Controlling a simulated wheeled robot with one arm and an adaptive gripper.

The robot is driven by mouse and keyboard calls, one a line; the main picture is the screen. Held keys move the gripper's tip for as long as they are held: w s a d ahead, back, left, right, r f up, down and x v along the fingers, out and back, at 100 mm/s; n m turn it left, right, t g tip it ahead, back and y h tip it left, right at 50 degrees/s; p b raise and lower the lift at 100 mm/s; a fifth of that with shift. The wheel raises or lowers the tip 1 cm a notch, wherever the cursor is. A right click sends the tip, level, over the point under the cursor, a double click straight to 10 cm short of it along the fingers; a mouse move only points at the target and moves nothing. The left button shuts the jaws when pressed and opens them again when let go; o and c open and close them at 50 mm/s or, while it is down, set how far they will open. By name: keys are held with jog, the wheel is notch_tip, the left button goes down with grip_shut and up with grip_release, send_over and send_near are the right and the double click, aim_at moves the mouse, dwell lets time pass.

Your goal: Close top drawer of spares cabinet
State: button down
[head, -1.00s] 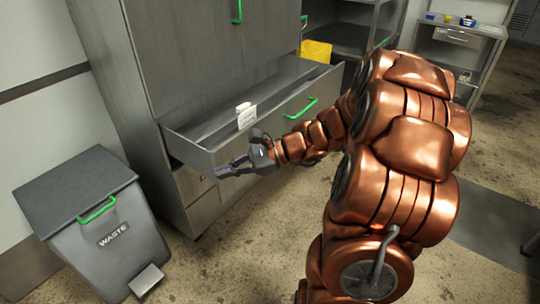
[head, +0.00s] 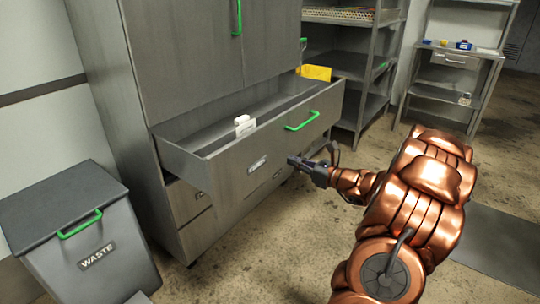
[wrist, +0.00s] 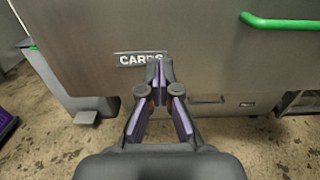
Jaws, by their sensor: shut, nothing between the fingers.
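The grey spares cabinet (head: 185,65) has its wide top drawer (head: 228,178) pulled far out, with a green bar handle (head: 302,121) on its front. In the wrist view the drawer front (wrist: 80,60) carries a "CARDS" label (wrist: 135,59), partly behind my fingertips, and the handle (wrist: 280,22) is at upper right. My gripper (head: 293,160) is shut and empty, in front of the drawer face, below the handle and right of the label. The wrist view shows the closed fingers (wrist: 158,70) pointing at the face; I cannot tell whether they touch it.
A white item (head: 243,124) sits in the drawer. Closed lower drawers (head: 187,200) are beneath it. A grey waste bin (head: 95,245) stands left of the cabinet. Shelving (head: 365,70) and a small workbench (head: 462,62) stand to the right. The floor before the cabinet is clear.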

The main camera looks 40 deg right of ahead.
aim_at(263, 148)
jog(key=b+x, duration=0.2)
jog(key=x, duration=0.7)
jog(key=shift+w+a, duration=0.1)
jog(key=shift+w, duration=0.2)
jog(key=shift+w+r, duration=0.1)
